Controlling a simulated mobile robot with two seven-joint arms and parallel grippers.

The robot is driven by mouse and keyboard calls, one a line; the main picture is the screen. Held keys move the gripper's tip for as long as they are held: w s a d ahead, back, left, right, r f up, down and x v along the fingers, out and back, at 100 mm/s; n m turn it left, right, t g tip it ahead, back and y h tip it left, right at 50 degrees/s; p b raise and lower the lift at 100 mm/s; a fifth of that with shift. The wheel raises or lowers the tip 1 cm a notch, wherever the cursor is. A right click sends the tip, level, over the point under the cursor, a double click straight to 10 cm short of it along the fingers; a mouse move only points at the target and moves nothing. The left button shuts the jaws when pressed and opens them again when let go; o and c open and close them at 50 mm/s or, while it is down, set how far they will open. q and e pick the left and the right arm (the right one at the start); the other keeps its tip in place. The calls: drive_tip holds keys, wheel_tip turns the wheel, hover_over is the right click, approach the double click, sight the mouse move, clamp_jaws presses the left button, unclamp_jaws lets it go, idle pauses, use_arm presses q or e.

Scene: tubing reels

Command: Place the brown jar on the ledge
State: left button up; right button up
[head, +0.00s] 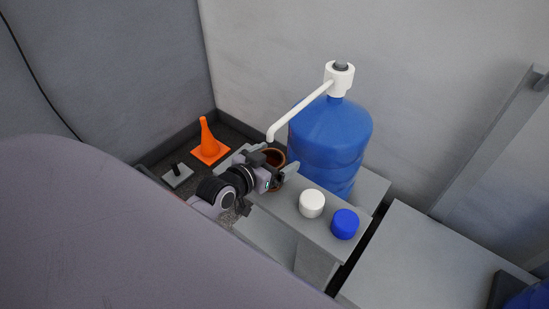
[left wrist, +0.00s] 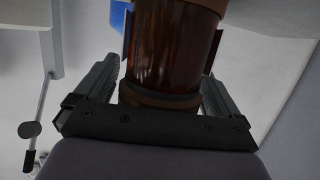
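The brown jar (head: 278,156) is partly hidden behind my left gripper (head: 266,163) at the left end of the grey ledge. In the left wrist view the glossy brown jar (left wrist: 170,55) sits between the two fingers of my left gripper (left wrist: 168,45), with dark pads against both its sides. The gripper looks shut on it. The grey ledge (head: 285,208) runs in front of the blue bottle. I cannot tell whether the jar's base touches the ledge. My right gripper is not in view.
A white cap (head: 312,203) and a blue cap (head: 345,224) stand on the ledge's right part. A big blue bottle (head: 330,140) with a white pump (head: 339,79) and spout stands behind. An orange cone (head: 208,142) is at the back left. A grey surface (head: 430,262) lies right.

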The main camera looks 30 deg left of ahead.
use_arm(q)
drive_tip(key=shift+s+r, duration=0.1)
drive_tip(key=shift+r, duration=0.1)
drive_tip(key=shift+s, duration=0.4)
drive_tip(key=d+p+v, duration=0.1)
drive_tip(key=p+v, duration=0.1)
drive_tip(key=v, duration=0.8)
drive_tip(key=s+d+f+m+g+h, duration=0.1)
drive_tip(key=s+d+f+g, duration=0.3)
drive_tip(key=s+d+f, duration=0.3)
wheel_tip(320, 180, down, 4)
drive_tip(key=d, duration=0.3)
drive_tip(key=shift+s+h, duration=0.3)
drive_tip(key=shift+s, duration=0.1)
